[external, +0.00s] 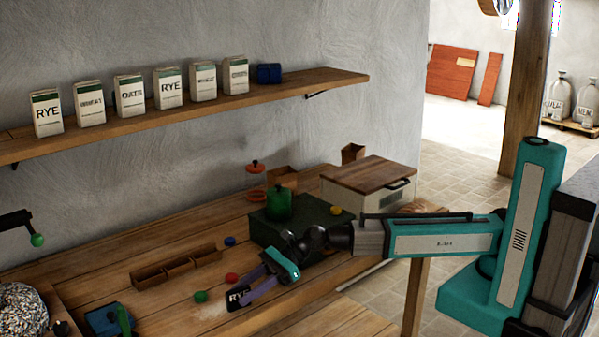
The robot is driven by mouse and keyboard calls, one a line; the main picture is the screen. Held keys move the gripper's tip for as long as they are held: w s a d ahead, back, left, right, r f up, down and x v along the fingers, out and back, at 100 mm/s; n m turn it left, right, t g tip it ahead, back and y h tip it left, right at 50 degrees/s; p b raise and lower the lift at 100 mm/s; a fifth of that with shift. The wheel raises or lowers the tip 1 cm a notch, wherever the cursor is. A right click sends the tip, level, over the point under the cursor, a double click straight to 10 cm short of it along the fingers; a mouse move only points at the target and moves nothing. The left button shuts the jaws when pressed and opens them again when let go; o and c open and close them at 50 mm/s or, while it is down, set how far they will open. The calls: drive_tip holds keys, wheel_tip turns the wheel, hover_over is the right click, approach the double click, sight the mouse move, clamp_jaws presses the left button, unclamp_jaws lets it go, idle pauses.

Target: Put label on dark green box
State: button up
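A dark label (238,297) with white letters reading "RYE" is at the tips of my gripper (246,291). My gripper's purple fingers appear shut on it, just above or at the table's front part; the exact height is hard to tell. The dark green box (325,225) stands on the table behind and to the right of my gripper. My arm crosses in front of its lower right part. A green lidded pot (280,204) stands on or against the box, and a small yellow disc (336,210) is on its top.
A wooden divided tray (178,267) and green (201,296), red (232,277) and blue (230,241) discs lie left of my gripper. A wood-topped bin (370,183) stands behind the box. A wall shelf (300,82) holds several labelled packets.

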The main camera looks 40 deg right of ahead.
drive_tip(key=shift+x, duration=1.15)
clamp_jaws()
